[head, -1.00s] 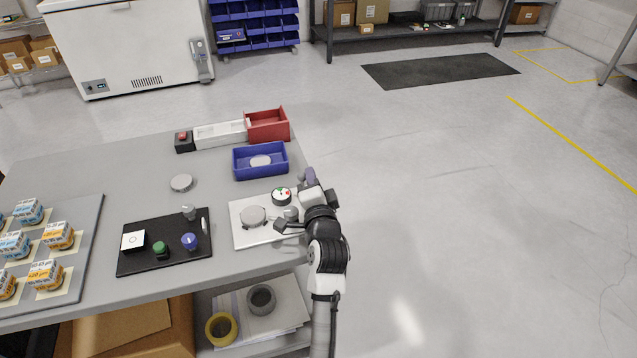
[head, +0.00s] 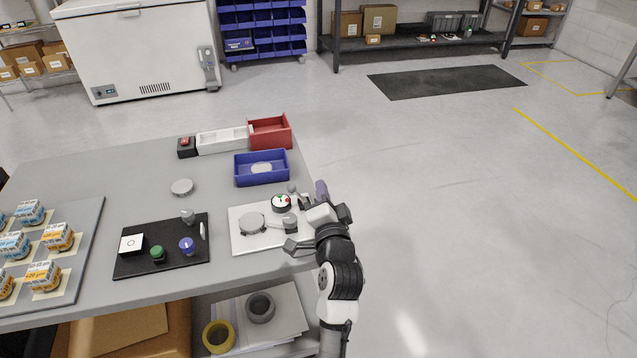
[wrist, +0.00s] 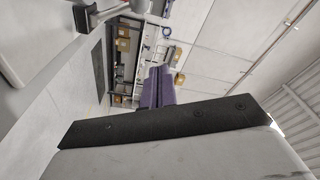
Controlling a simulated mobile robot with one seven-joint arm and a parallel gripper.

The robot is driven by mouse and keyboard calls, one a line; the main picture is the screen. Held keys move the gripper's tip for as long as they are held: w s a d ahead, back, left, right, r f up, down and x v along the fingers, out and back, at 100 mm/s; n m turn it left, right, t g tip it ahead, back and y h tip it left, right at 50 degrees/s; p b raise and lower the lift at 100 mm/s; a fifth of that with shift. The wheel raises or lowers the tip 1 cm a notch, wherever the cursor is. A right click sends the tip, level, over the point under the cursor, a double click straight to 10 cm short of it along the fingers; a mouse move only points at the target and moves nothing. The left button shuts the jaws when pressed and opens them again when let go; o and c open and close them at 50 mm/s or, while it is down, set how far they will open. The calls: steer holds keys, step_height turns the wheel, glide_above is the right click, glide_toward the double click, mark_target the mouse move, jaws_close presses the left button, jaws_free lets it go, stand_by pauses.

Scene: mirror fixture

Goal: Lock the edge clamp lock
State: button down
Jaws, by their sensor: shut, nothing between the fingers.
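The mirror fixture is a white plate (head: 240,238) near the table's right edge. A round grey disc (head: 252,223) lies on it, with a grey clamp-like piece (head: 289,223) at its right side. Behind them is a round white-topped dial (head: 281,204) with green and red marks on a dark body. I cannot tell whether the lock is locked. My gripper (head: 321,189) is just right of the plate, past the table edge, apart from the clamp parts. Its purple fingers (wrist: 157,88) are shut and empty in the wrist view.
A blue bin (head: 261,178) holding a disc, a red bin (head: 270,142) and a white tray (head: 222,141) stand behind. A black mat (head: 135,265) with small items lies left. Open floor (head: 450,240) is to the right.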

steer(key=shift+b+v, duration=0.45)
steer(key=shift+v, duration=1.7)
